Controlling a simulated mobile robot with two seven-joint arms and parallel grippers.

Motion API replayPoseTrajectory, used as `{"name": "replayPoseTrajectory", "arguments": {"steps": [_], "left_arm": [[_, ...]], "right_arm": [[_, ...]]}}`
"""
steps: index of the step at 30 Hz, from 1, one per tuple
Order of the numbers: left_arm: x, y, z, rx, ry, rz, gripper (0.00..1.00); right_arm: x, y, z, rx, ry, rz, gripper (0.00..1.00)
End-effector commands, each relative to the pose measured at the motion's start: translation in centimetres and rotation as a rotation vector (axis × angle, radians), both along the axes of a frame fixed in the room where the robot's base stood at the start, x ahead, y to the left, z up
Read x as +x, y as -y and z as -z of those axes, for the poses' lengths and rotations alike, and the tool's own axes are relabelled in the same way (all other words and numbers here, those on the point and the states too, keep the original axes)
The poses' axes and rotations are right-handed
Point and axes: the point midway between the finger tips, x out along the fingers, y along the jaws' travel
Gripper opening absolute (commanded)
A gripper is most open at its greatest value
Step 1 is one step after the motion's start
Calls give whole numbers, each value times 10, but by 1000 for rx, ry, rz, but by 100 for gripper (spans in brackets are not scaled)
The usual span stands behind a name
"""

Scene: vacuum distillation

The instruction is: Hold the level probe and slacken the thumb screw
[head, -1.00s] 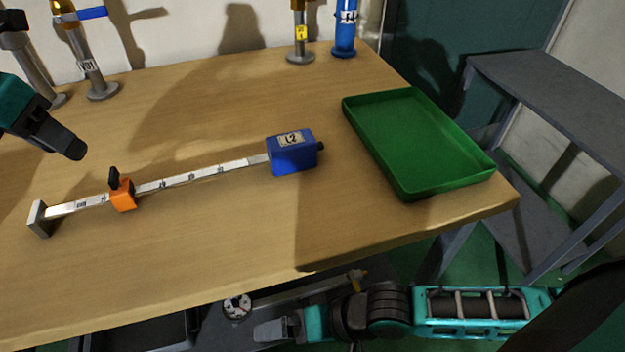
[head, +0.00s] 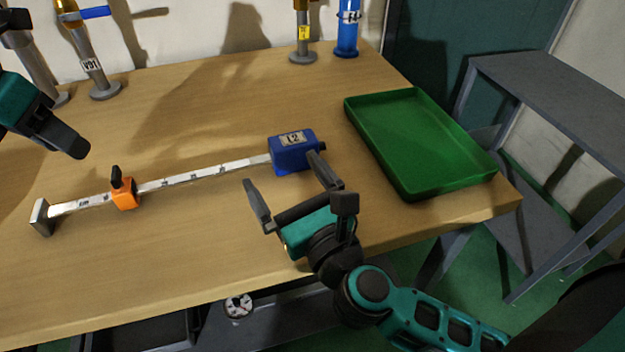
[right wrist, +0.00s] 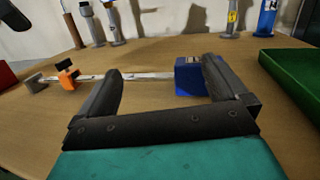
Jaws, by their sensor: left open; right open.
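The level probe lies on the wooden table: a pale graduated rod (head: 218,171) with a grey end plate (head: 41,217) at the left and a blue head (head: 291,155) labelled L2 at the right. An orange slider block (head: 124,194) sits around the rod, with a black thumb screw (head: 116,177) upright on it. My right gripper (head: 283,178) is open and empty, just in front of the blue head. In the right wrist view the blue head (right wrist: 189,78) shows between its fingers, near the right one; contact cannot be told. My left gripper (head: 80,151) is above the table, upper left of the slider.
A green tray (head: 420,188) is right of the blue head near the table edge. Metal posts stand along the back, one labelled V91 (head: 92,66), with a blue cylinder (head: 347,30). A grey side table (head: 550,85) stands at right. The table's front is clear.

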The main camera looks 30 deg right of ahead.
Motion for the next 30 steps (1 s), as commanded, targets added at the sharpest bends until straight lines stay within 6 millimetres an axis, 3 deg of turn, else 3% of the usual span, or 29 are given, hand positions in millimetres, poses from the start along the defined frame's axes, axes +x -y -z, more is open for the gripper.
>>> {"name": "replayPoseTrajectory", "arguments": {"steps": [4,11,30], "left_arm": [[0,0,0,0,0,0,43],[0,0,0,0,0,0,43],[0,0,0,0,0,0,43]], "right_arm": [[-1,33,18,45,-82,138,100],[9,45,24,59,-109,186,100],[114,56,23,56,-106,182,100]]}}
